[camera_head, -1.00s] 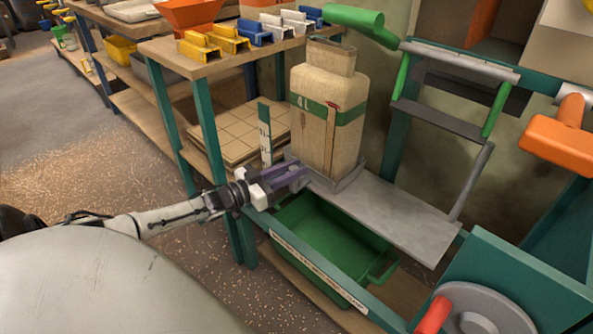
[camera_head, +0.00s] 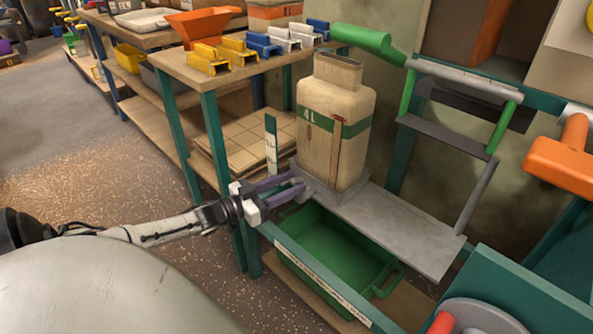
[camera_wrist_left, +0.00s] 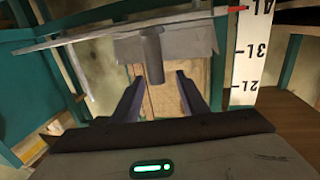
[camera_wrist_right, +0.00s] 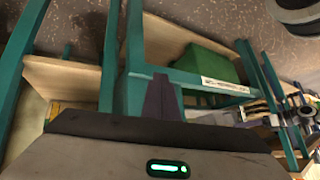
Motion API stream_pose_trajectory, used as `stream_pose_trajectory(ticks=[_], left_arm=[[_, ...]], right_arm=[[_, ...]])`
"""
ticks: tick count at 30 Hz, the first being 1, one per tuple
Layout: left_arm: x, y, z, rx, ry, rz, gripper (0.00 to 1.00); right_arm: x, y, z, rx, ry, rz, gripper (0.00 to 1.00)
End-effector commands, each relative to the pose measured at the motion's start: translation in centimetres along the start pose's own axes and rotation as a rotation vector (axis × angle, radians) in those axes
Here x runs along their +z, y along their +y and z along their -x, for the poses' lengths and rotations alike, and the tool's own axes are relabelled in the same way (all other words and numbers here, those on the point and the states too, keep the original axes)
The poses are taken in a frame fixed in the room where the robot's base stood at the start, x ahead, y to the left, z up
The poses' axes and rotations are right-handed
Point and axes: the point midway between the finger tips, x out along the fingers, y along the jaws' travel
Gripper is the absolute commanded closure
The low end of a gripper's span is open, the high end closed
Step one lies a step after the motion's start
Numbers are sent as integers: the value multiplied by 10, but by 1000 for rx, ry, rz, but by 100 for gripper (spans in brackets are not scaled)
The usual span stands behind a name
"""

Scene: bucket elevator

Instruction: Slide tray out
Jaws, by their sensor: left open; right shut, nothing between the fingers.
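A grey metal tray (camera_head: 345,192) lies on a long grey plate (camera_head: 405,232) and carries a tall beige container (camera_head: 325,135) with a green band marked 4L. In the left wrist view, a grey tab (camera_wrist_left: 152,60) sticks out from the metal edge. My left gripper (camera_head: 302,186) is open at the tray's near left corner. In the left wrist view its fingertips (camera_wrist_left: 160,80) are apart, with the tab's end between them in the picture; I cannot tell whether they touch it. My right gripper (camera_wrist_right: 160,80) is shut and empty in the right wrist view, and is not visible in the head view.
A green bin (camera_head: 335,255) sits below the plate, behind a labelled teal rail (camera_head: 315,275). A measuring scale (camera_head: 271,145) stands left of the container. A wooden bench (camera_head: 215,80) with coloured blocks is behind. Green and orange handles (camera_head: 570,160) flank the right side.

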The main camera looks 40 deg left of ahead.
Motion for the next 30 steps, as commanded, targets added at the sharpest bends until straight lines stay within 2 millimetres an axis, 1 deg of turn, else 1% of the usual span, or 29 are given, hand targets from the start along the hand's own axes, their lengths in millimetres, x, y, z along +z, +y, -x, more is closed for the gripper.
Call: stream_pose_trajectory(ticks=[1, 2, 6, 9, 12, 16, 30], left_arm=[[-2, 0, 13, -1, -6, 1, 60], [-2, 0, 19, -1, -6, 1, 60], [-2, -1, 46, -2, -5, 1, 60], [-2, -1, 60, -3, -4, 0, 60], [-2, -1, 69, -3, -2, 0, 60], [0, -1, 74, -3, -2, 0, 60], [0, -1, 73, -3, -1, 0, 60]], right_arm=[[7, 2, 3, 13, -7, -18, 100], [9, 3, 4, 18, -2, -25, 100], [6, 7, 10, 38, 31, -42, 100], [4, 9, 13, 48, 48, -50, 100], [3, 10, 14, 53, 60, -54, 100], [3, 11, 15, 56, 65, -56, 100], [4, 11, 14, 56, 66, -56, 100]])
